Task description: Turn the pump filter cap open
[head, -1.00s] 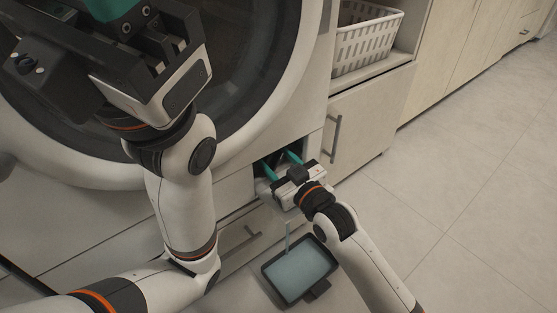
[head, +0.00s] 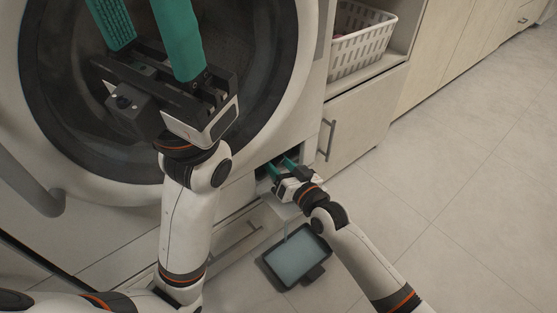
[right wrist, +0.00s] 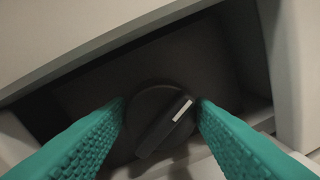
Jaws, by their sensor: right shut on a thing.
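The pump filter cap (right wrist: 150,113) is a dark round knob with a raised grip bar and a white mark. It sits in a dark recess, and its bar slants up to the right in the right wrist view. My right gripper (right wrist: 161,104) is shut on the cap, one teal finger on each side. In the head view my right gripper (head: 281,166) reaches into the recess low on the washer's front, and the cap is hidden there. My left gripper (head: 145,24) is open and empty in front of the washer door, its fingers running out at the top.
A dark shallow tray (head: 318,277) with pale bluish content lies on the floor below the recess. A thin pale strip (head: 286,232) runs down towards it. A white basket (head: 360,42) sits on a shelf at right. The floor at right is clear.

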